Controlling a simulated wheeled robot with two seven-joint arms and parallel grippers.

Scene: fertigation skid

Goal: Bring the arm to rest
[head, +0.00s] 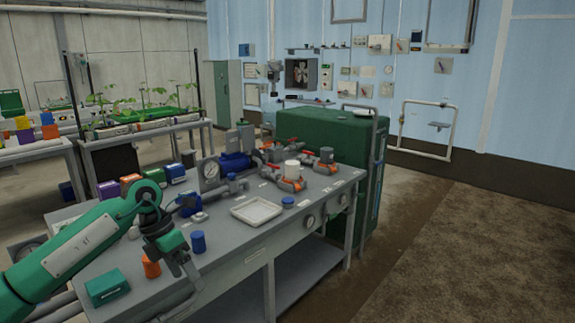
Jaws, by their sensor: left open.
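My left arm (80,250), green with dark joints, reaches in from the lower left. Its gripper (184,272) is open and hangs over the front left part of the grey skid bench (245,247). Nothing shows between its fingers. An orange cup-like piece (151,266) is just left of the gripper, and a blue one (198,242) is just right of it. I cannot tell how far the fingers are above the bench top. My right gripper is out of view.
A green box (107,287), a white tray (256,211), a gauge (210,170), a blue pump (235,162) and orange-handled valves (289,184) crowd the bench. The floor (470,240) at right is clear.

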